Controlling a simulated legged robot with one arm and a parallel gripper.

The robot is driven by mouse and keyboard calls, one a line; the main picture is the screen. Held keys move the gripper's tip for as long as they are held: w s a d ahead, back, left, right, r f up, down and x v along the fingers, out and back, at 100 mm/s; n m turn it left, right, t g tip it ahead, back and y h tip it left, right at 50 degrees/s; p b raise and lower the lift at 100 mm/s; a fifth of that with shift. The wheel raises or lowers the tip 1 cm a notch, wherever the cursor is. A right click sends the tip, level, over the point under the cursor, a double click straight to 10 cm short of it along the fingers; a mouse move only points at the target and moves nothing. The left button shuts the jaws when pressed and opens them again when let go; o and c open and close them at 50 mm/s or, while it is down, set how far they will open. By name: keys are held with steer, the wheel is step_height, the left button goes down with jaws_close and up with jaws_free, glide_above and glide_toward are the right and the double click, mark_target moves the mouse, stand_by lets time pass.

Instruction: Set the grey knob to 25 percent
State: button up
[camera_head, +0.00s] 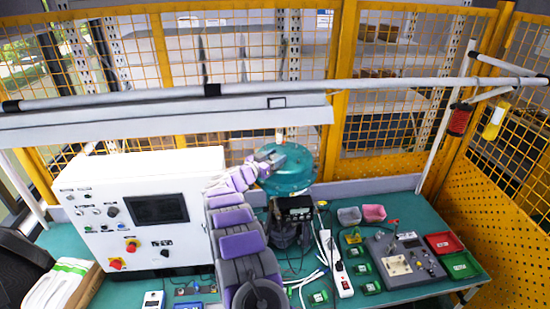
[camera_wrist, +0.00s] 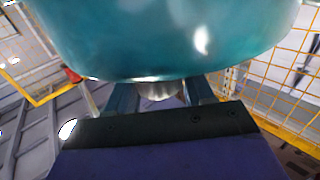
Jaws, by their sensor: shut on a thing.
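The teal rounded actuator housing (camera_head: 290,178) stands upright at the middle of the bench. It fills the top of the wrist view (camera_wrist: 170,40). The grey knob (camera_wrist: 160,91) shows partly below the housing's edge, between the two fingers of my gripper (camera_wrist: 162,88). My gripper is shut on it, one finger on each side. The knob's mark and scale are hidden, so its setting cannot be read. In the head view my gripper (camera_head: 273,158) is against the housing's upper left, and the knob is hidden there.
A white control cabinet (camera_head: 105,190) with a screen and buttons stands at left. A grey control box (camera_head: 404,262), red tray (camera_head: 443,243), green tray (camera_head: 462,265) and white power strip (camera_head: 337,270) lie at right. Yellow mesh fencing and a white overhead rail (camera_head: 400,86) surround the bench.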

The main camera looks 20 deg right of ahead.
steer(key=o, duration=1)
steer(key=shift+w+a, duration=0.15)
steer(key=shift+w, duration=0.05)
steer(key=shift+c, duration=0.2)
steer(key=shift+s, duration=0.1)
steer(key=shift+s+a+f, duration=0.1)
steer(key=shift+s+a, duration=0.1)
steer(key=shift+a, duration=0.35)
steer(key=b+v, duration=0.3)
steer(key=v, duration=1.3)
steer(key=shift+a+b, duration=0.25)
steer(key=shift+b, duration=0.1)
steer(key=shift+w, duration=0.1)
